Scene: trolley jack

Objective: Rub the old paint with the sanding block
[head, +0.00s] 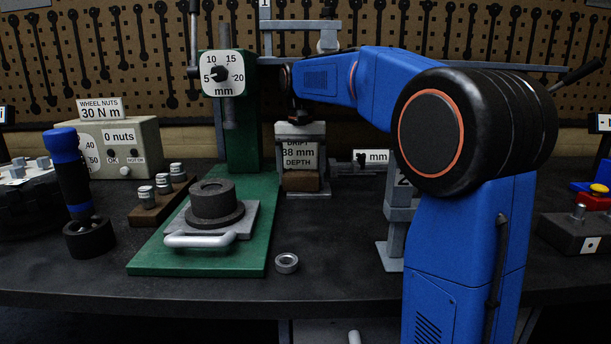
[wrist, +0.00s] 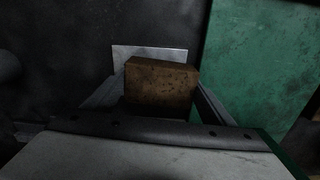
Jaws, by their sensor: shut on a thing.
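The block also shows in the wrist view (wrist: 160,83), between my two fingers, with a worn, speckled face. A pale grey plate (wrist: 150,53) shows just past the block; I cannot tell whether they touch. I cannot make out a patch of old paint for certain. The underside of the block is hidden.
The green press base (head: 150,266) carries a grey plate with a handle (head: 198,241) and dark round parts. A small metal ring (head: 286,263) lies to its right. A blue-handled tool (head: 67,170) stands at left.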

